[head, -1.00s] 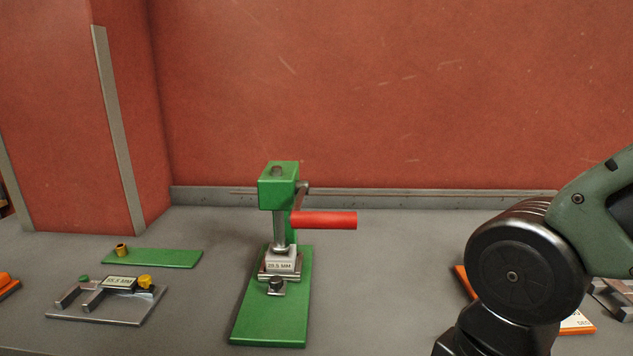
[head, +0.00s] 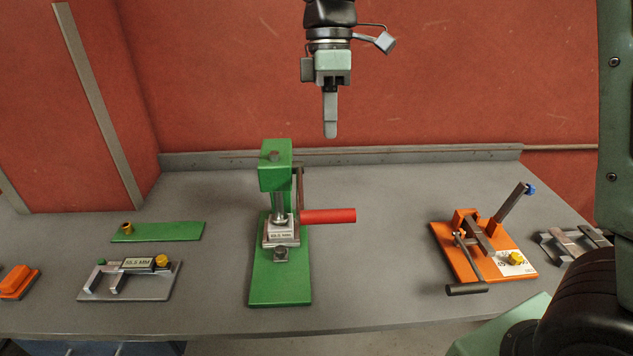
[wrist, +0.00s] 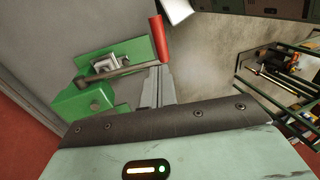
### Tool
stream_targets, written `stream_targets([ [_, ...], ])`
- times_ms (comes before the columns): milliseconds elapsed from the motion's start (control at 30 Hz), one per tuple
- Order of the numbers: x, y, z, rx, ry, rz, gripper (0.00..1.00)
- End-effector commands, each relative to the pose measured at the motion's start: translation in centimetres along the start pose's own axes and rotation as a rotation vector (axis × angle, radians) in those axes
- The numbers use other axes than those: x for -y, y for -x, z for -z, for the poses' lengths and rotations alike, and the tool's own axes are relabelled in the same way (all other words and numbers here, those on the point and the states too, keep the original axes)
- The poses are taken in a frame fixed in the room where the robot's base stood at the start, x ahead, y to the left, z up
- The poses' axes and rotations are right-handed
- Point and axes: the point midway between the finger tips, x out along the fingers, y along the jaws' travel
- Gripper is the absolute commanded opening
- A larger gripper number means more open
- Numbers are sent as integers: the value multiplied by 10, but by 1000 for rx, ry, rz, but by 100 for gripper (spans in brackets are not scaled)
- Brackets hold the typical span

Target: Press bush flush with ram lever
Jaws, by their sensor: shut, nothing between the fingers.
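The green press (head: 275,180) stands mid-bench on a green base plate. Its red lever handle (head: 328,216) sticks out to the right, on a grey arm. A small brass bush (head: 127,229) stands on a green strip at the left. My gripper (head: 331,134) is shut and empty, pointing down above and behind the handle, clear of it. In the wrist view the red handle (wrist: 160,40) is just beyond the fingers (wrist: 160,84).
A grey fixture (head: 130,292) with a labelled block is at the front left, beside an orange block (head: 18,283). An orange clamp fixture (head: 465,262) with upright lever stands right, near grey metal parts (head: 575,240). Bench between press and orange fixture is clear.

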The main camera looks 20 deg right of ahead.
Motion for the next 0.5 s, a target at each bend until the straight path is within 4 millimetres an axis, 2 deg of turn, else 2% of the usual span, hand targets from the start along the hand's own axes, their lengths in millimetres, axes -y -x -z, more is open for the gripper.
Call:
stream_targets([
  [500, 3, -98, 0, 4, -1, 5, 0],
])
